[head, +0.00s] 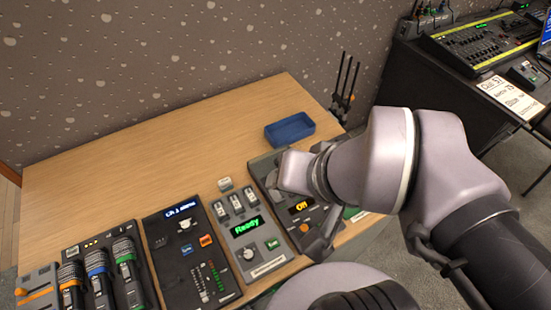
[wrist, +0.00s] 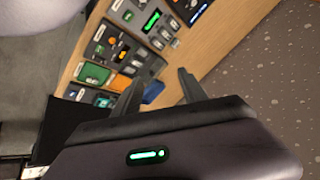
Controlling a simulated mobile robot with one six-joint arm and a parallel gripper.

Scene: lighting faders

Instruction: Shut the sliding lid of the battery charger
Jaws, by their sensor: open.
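No box has a readable label naming it as the battery charger. A dark box with an orange "Off" display (head: 301,207) lies largely under my arm in the head view. It seems to show in the wrist view as a dark panel (wrist: 112,43). Its lid and the lid's position cannot be made out. A grey box with a green "Ready" display (head: 247,226) stands to its left; it also shows in the wrist view (wrist: 152,21). My gripper (wrist: 160,76) is open, its two fingers apart with nothing held between them. In the head view it is over the "Off" box.
A blue tray (head: 290,130) lies behind the "Off" box. A dark console (head: 190,255) and a stand with several microphones (head: 98,280) are farther left. The wooden table (head: 120,170) is clear at the back left. A mixing desk (head: 480,45) stands at the right.

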